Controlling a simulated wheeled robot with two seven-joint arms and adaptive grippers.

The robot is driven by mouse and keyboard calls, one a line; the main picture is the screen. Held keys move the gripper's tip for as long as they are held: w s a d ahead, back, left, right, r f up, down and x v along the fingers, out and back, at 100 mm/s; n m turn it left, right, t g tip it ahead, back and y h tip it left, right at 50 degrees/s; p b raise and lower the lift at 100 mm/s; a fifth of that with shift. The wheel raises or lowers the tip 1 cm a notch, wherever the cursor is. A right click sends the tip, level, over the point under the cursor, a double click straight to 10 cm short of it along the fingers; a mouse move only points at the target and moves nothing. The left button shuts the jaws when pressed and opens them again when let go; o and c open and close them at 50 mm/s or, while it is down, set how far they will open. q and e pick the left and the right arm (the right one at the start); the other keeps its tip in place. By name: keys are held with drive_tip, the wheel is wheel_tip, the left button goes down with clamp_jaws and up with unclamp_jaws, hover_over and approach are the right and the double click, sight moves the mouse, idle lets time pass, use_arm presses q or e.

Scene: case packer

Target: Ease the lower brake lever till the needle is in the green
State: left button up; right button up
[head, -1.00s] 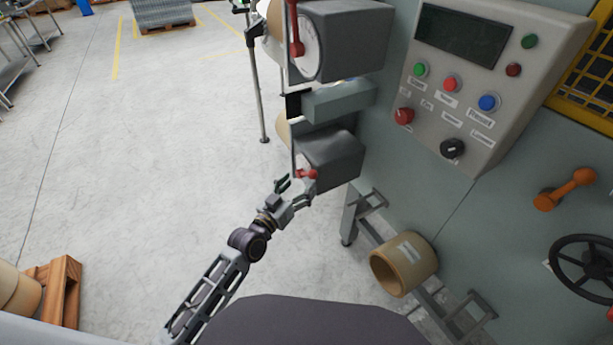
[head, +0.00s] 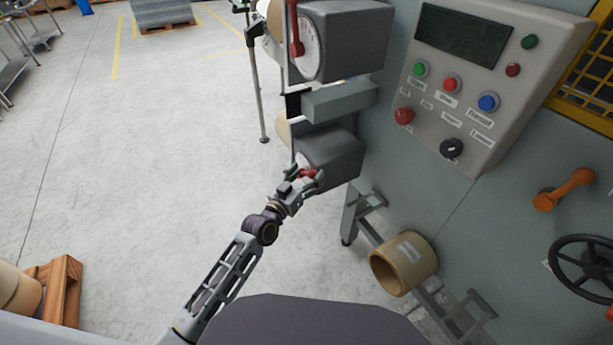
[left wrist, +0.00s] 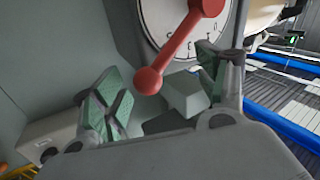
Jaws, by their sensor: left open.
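The lower brake lever (head: 307,173) is red, on the lower grey box (head: 336,157) of the machine. In the left wrist view the lever (left wrist: 178,50) is a red bar with a ball at each end, slanting across a white dial (left wrist: 165,25). My left gripper (head: 309,176) is open at the lever. In the left wrist view its green-padded fingers (left wrist: 160,90) stand apart on either side of the lever's lower ball. The dial's needle and any green band cannot be made out. My right gripper is not in view.
Above is another grey box (head: 345,40) with its own red lever (head: 296,35) and dial, and a grey block (head: 340,100) between. A control panel (head: 468,95) is at the right. A cardboard roll (head: 405,265) lies below.

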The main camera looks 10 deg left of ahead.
use_arm(q)
drive_tip(key=c, duration=1.5)
drive_tip(key=shift+a+r+p, duration=0.1)
drive_tip(key=shift+r+p, duration=0.15)
drive_tip(key=shift+p, duration=0.3)
drive_tip(key=shift+c, duration=0.3)
drive_tip(key=shift+w, duration=0.1)
drive_tip(key=shift+w+a+r+n+g+p, duration=0.25)
drive_tip(key=shift+n+p, duration=0.35)
drive_tip(key=shift+p, duration=0.45)
drive_tip(key=o, duration=1.2)
drive_tip(key=shift+f, duration=0.1)
drive_tip(key=o, duration=0.4)
drive_tip(key=shift+c, duration=0.2)
drive_tip(key=shift+d, duration=0.1)
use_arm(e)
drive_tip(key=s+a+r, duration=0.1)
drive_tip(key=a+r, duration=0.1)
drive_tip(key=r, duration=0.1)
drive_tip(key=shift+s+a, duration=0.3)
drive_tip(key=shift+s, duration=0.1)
